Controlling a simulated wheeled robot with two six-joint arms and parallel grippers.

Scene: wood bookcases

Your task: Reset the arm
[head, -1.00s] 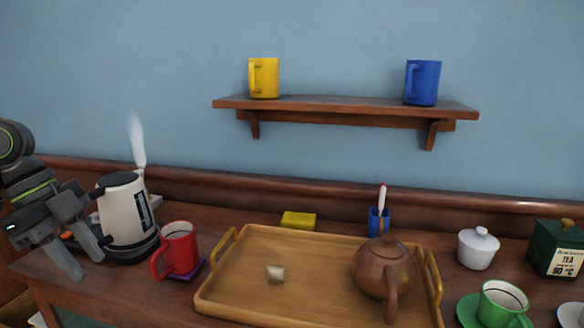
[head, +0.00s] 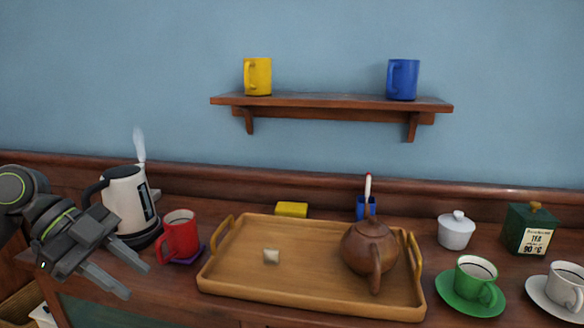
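My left gripper (head: 122,272) is in the lower left of the head view, in front of the sideboard's left end. Its two fingers are apart with nothing between them. The white and black kettle (head: 127,205) stands behind it, with steam above. The red mug (head: 180,238) stands on a purple coaster (head: 190,256) just right of the gripper, apart from it. My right gripper is not in view.
A green cup (head: 473,276), a white cup (head: 566,285), a lidded white pot (head: 456,231) and a tea tin (head: 527,228) stand right. A shelf (head: 330,103) bears yellow (head: 258,76) and blue (head: 404,79) mugs.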

